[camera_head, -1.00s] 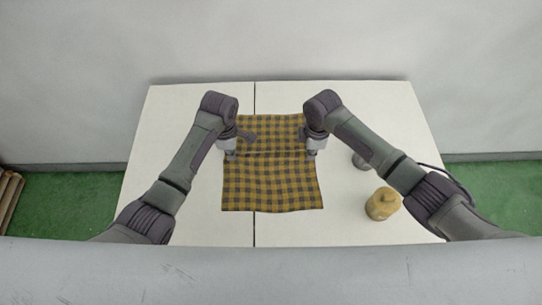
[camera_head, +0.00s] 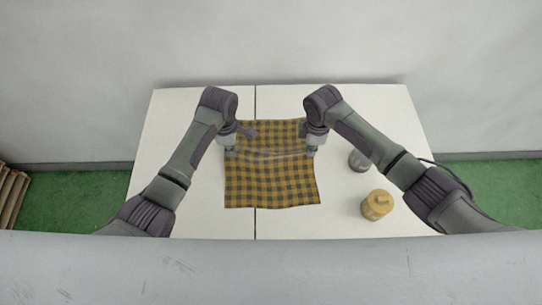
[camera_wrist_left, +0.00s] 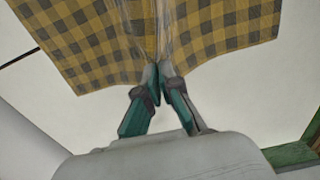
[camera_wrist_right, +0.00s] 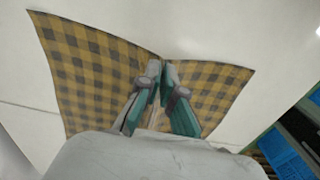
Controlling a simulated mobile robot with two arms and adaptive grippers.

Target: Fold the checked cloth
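The yellow and black checked cloth (camera_head: 271,185) lies spread on the white table, with a raised crease running across it between my two grippers. My left gripper (camera_head: 230,152) is at the cloth's left edge; in the left wrist view its fingers (camera_wrist_left: 158,80) are closed together on the pinched cloth (camera_wrist_left: 105,45). My right gripper (camera_head: 311,151) is at the cloth's right edge; in the right wrist view its fingers (camera_wrist_right: 161,75) are closed on the cloth (camera_wrist_right: 95,70). The pinched bits between the fingertips are mostly hidden.
A yellowish lidded pot (camera_head: 377,206) stands on the table (camera_head: 185,215) at the right. A grey metallic object (camera_head: 359,161) stands behind it, partly hidden by my right arm. The table is clear left of the cloth.

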